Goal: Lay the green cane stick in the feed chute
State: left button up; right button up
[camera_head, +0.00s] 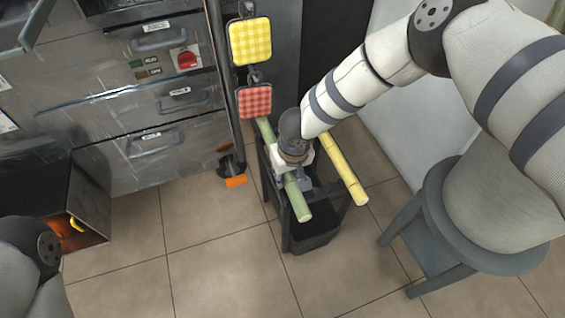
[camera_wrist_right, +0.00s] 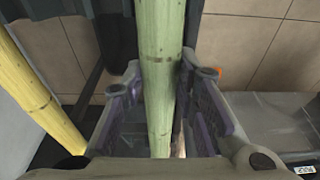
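The green cane stick (camera_head: 299,203) lies lengthwise along the top of a dark stand (camera_head: 285,235), beside a yellow stick. My right gripper (camera_head: 297,180) is down over the green stick, one finger on each side. The stick appears to be still level with the stand's top. My left gripper is out of view; only part of my left arm shows at bottom left. I cannot make out the feed chute.
The yellow stick (camera_head: 344,171) lies right of the green one. Yellow (camera_head: 250,41) and red (camera_head: 255,101) checked pads hang behind. A metal drawer cabinet (camera_head: 150,100) stands left, a dark box with a glowing opening (camera_head: 75,222) below it, and a grey stool (camera_head: 440,235) at right.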

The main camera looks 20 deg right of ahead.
aim_at(299, 200)
grip_shut()
jog(key=shift+r, duration=0.1)
jog(key=shift+r+p, duration=0.75)
jog(key=shift+r, duration=0.5)
jog(key=shift+s+r+p, duration=0.2)
jog(key=shift+s+p, duration=0.1)
jog(key=shift+p, duration=0.1)
jog(key=s+p, duration=0.2)
jog(key=s+r+p, duration=0.1)
jog(key=s+p, duration=0.1)
jog(key=p, duration=0.1)
jog(key=s+r+p, duration=0.1)
jog(key=s+p, duration=0.1)
jog(key=s, duration=0.1)
jog(key=shift+d, duration=0.1)
jog(key=shift+s+p, duration=0.6)
jog(key=shift+s, duration=0.05)
pick_arm(q)
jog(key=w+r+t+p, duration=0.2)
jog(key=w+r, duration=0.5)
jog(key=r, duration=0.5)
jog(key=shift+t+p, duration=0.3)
jog(key=shift+p, duration=0.3)
pick_arm(e)
notch_tip(299, 200, up, 8)
jog(key=shift+f, duration=0.2)
